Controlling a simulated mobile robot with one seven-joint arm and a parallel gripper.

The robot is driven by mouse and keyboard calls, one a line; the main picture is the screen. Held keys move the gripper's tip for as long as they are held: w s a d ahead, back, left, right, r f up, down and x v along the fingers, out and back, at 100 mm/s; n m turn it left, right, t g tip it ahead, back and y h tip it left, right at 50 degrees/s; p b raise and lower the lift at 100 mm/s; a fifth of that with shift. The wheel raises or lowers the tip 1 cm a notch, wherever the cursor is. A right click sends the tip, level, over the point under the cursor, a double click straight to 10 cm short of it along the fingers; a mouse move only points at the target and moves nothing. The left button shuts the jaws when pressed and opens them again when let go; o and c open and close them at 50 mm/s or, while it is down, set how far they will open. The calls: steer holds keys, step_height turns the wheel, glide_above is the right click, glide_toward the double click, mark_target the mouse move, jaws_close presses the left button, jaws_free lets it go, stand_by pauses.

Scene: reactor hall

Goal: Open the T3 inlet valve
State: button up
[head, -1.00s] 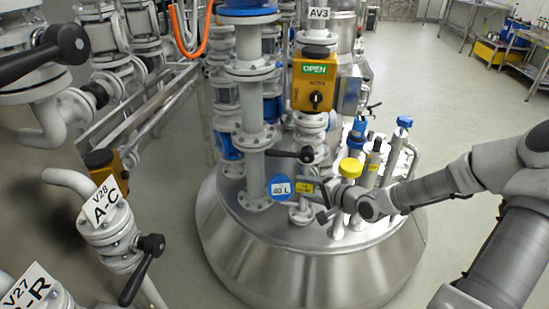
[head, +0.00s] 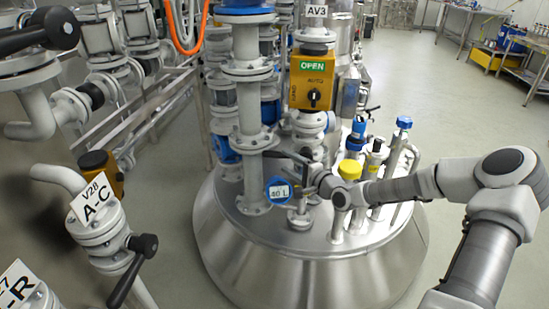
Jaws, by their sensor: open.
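No label reading T3 is legible. A hand valve with a black lever (head: 290,156) sits on the pipe under the orange AV3 actuator (head: 313,83), just above the steel vessel lid (head: 270,232). I cannot tell for certain that it is the T3 inlet valve. My gripper (head: 303,168) is open, right beside the lever and slightly below it. Whether it touches the lever is too small to tell. My gripper and wrist hide part of the pipe below the valve.
A yellow-capped port (head: 350,169) and blue-topped fittings (head: 403,123) stand close to my forearm. Valve V28 (head: 97,220) is at the left.

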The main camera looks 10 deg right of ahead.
mark_target(277, 156)
steer(key=b+x, duration=0.1)
steer(key=x, duration=0.6)
steer(key=shift+w, duration=0.2)
steer(key=shift+c, duration=0.2)
jaws_close()
stand_by(1.0)
